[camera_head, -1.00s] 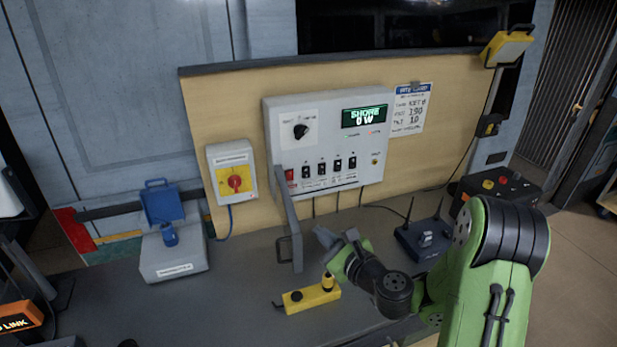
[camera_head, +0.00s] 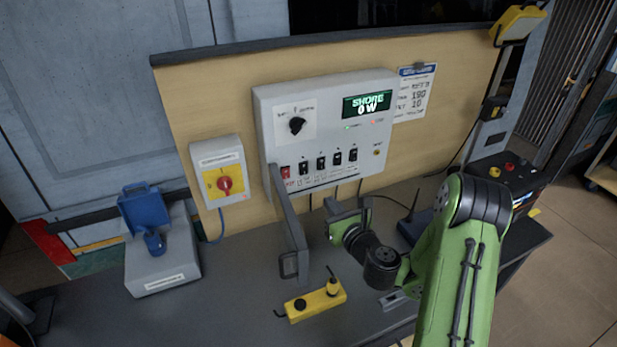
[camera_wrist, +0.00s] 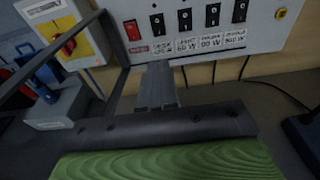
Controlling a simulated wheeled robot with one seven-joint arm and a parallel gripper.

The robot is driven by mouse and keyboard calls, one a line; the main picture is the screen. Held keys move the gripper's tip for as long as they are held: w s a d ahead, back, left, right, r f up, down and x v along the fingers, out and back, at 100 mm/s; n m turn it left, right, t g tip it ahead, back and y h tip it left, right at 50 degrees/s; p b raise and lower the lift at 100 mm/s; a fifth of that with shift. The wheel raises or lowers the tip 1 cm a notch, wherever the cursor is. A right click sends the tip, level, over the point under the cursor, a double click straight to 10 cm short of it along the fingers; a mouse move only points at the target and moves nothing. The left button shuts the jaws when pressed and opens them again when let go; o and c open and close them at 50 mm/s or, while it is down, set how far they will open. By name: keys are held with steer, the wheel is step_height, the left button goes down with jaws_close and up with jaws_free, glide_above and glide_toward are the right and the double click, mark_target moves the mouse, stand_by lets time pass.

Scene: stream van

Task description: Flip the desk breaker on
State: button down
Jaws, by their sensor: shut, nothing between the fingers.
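The white power panel (camera_head: 330,130) on the tan board carries a row of several black rocker breakers (camera_head: 321,164) and a red switch (camera_head: 286,172) at the left end. The breakers also show at the top of the wrist view (camera_wrist: 185,19), with printed labels under them, too blurred to tell surely which is the desk one. My gripper (camera_head: 345,207) is in front of and below the panel, apart from it. In the wrist view its fingers (camera_wrist: 157,70) are shut and empty, pointing up just under the leftmost black breaker. The panel display (camera_head: 367,104) reads SHORE 0 W.
A grey hinged bar (camera_head: 288,225) hangs at the panel's lower left, close to my gripper. A yellow pendant (camera_head: 315,303) lies on the desk, and a blue-lidded grey box (camera_head: 160,260) stands at left.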

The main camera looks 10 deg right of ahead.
mark_target(305, 173)
steer(key=p+x, duration=0.7)
steer(key=x, duration=0.6)
steer(key=shift+w+a+r+p, duration=0.15)
steer(key=shift+w+p, duration=0.15)
steer(key=shift+p, duration=0.1)
